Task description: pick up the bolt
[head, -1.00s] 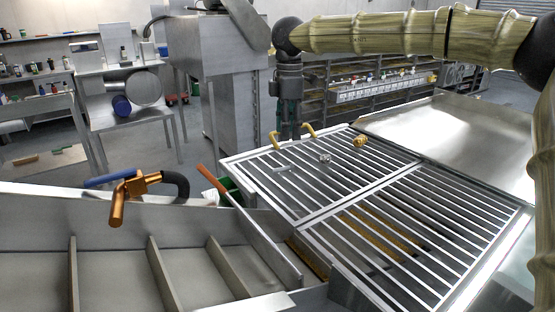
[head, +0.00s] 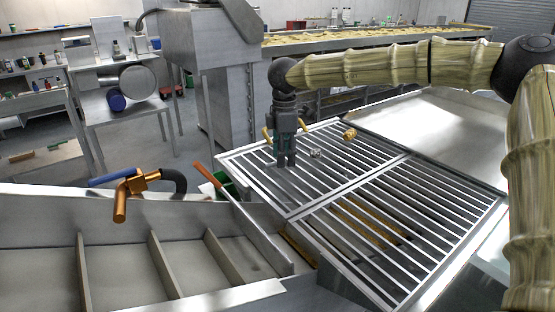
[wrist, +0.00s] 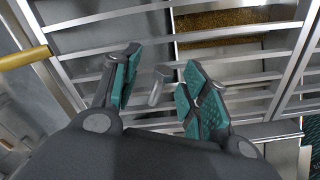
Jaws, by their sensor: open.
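The bolt (wrist: 155,87) is a small grey metal piece with a wider head, seen in the wrist view between my two fingers. It lies on or just over the grate bars; the exact height is hard to tell. My gripper (wrist: 160,65) has teal ribbed pads, spread apart with a gap on both sides of the bolt. In the head view my gripper (head: 286,163) points straight down, low over the left part of the metal grate (head: 318,207). The bolt is hidden behind it there.
A silver piece (head: 315,154) and a gold piece (head: 349,134) sit on the grate right of my gripper.

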